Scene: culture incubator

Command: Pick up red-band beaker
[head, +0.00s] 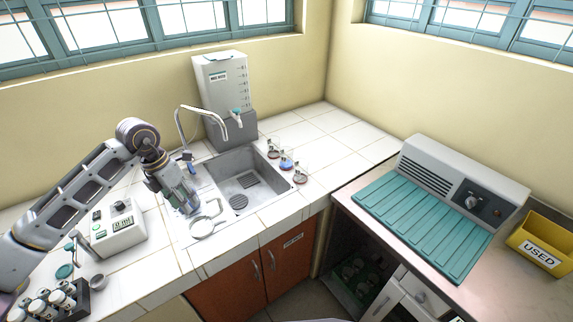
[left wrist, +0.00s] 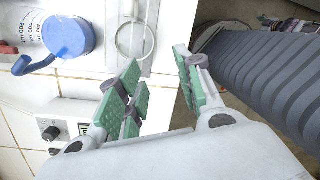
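Three small glass vessels stand on the tiles along the right rim of the sink: a far one (head: 273,153), a middle one with blue contents (head: 286,163) and a near one (head: 300,177). Reddish marks show on them, but they are too small to tell which is the red-band beaker. My left gripper (head: 190,207) is above the counter at the sink's left side, well apart from these vessels. In the left wrist view its green-padded fingers (left wrist: 158,88) are apart with nothing between them. My right gripper is not in view.
The sink (head: 225,180) with its curved tap (head: 204,112) lies between my left gripper and the vessels. A ring-shaped item (head: 203,226) is near the gripper. A blue-capped bottle (left wrist: 68,38) shows in the left wrist view. A white dispenser (head: 225,95) stands behind the sink.

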